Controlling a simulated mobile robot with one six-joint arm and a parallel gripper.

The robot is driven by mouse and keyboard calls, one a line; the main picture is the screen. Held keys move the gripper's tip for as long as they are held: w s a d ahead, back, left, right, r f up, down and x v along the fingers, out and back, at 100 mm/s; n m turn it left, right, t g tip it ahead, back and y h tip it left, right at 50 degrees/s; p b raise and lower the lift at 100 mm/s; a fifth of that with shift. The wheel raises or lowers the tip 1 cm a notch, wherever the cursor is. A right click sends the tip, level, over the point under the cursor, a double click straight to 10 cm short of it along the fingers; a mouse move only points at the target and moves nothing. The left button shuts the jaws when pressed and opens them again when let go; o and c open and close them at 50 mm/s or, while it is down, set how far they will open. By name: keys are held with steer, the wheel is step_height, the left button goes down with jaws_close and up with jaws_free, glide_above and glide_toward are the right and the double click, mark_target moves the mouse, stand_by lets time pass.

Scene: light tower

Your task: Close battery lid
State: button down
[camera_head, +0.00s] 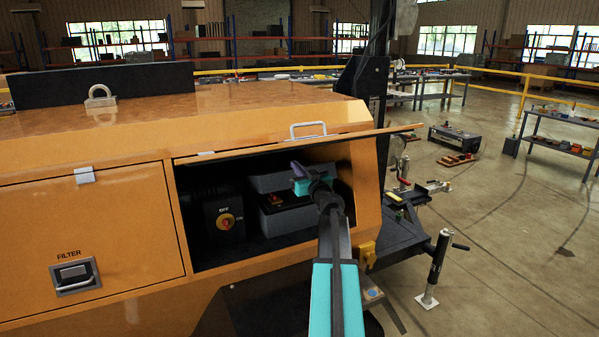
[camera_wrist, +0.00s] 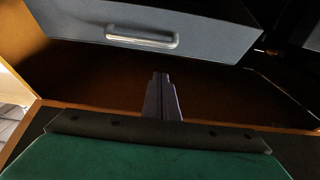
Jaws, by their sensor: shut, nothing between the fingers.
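The battery box (camera_head: 286,222) sits inside the open compartment on the orange machine, with some red and yellow parts showing at its top. Its grey lid (camera_head: 274,181) appears raised at the back of the box, partly hidden by my gripper. My gripper (camera_head: 297,173) is at the compartment opening, in front of the lid, shut and empty. In the wrist view, my gripper's fingers (camera_wrist: 161,78) are together, below a grey panel with a silver handle (camera_wrist: 142,38), seemingly the lid. They look apart from it.
The orange compartment door (camera_head: 300,140) is swung up above the opening. A black switch box (camera_head: 225,219) with a red and yellow knob stands left of the battery. A closed filter door (camera_head: 85,240) is further left.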

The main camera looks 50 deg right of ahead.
steer(key=shift+s+a+f+b, duration=0.1)
steer(key=shift+s+f+b, duration=0.1)
steer(key=shift+f, duration=0.8)
steer(key=shift+s+a+f+b, duration=0.1)
steer(key=shift+s+f+b, duration=0.05)
steer(key=shift+f, duration=0.8)
